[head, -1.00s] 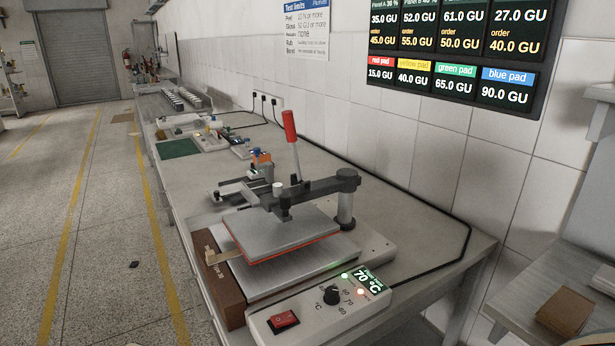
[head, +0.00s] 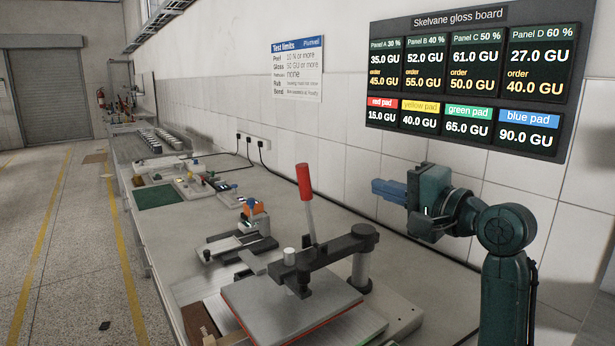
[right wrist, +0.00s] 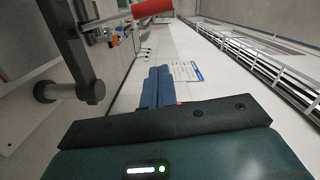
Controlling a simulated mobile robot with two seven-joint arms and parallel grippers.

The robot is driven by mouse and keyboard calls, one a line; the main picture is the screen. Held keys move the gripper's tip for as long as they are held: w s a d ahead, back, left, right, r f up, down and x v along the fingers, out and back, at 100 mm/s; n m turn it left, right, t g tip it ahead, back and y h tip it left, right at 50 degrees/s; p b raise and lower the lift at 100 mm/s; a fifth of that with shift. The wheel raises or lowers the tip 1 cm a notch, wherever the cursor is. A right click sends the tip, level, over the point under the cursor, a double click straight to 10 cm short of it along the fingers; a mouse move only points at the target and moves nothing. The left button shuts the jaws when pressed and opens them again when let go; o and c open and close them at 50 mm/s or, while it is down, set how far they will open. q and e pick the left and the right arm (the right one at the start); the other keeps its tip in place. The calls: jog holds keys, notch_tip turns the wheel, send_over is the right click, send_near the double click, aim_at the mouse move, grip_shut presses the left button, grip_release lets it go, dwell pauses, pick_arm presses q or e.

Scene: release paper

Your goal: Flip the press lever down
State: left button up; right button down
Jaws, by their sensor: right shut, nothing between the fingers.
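The heat press (head: 300,300) stands on the bench with its grey top plate (head: 290,295) under a dark swing arm. The press lever (head: 307,198) has a red handle and stands up, leaning slightly left at the top. My right gripper (head: 378,187) is at the lever's right, in front of the wall, its blue fingers shut, empty and pointing left. It does not touch the lever. In the right wrist view the shut fingers (right wrist: 156,88) show in the middle, and the red handle (right wrist: 152,8) is at the top edge. My left gripper is not in view.
The bench (head: 180,225) runs away to the back left with a green mat (head: 158,196) and small fixtures. A slide fixture (head: 237,245) stands behind the press. A gloss board (head: 470,80) hangs on the wall above my right arm.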

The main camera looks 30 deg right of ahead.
jog(key=p, duration=0.3)
send_over(307, 206)
jog(key=s+d, duration=0.2)
jog(key=s, duration=0.1)
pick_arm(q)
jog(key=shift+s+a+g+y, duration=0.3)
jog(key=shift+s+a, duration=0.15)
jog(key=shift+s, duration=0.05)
pick_arm(e)
jog(key=shift+w+d+f, duration=0.15)
jog(key=shift+d+f, duration=0.1)
jog(key=shift+f, duration=0.05)
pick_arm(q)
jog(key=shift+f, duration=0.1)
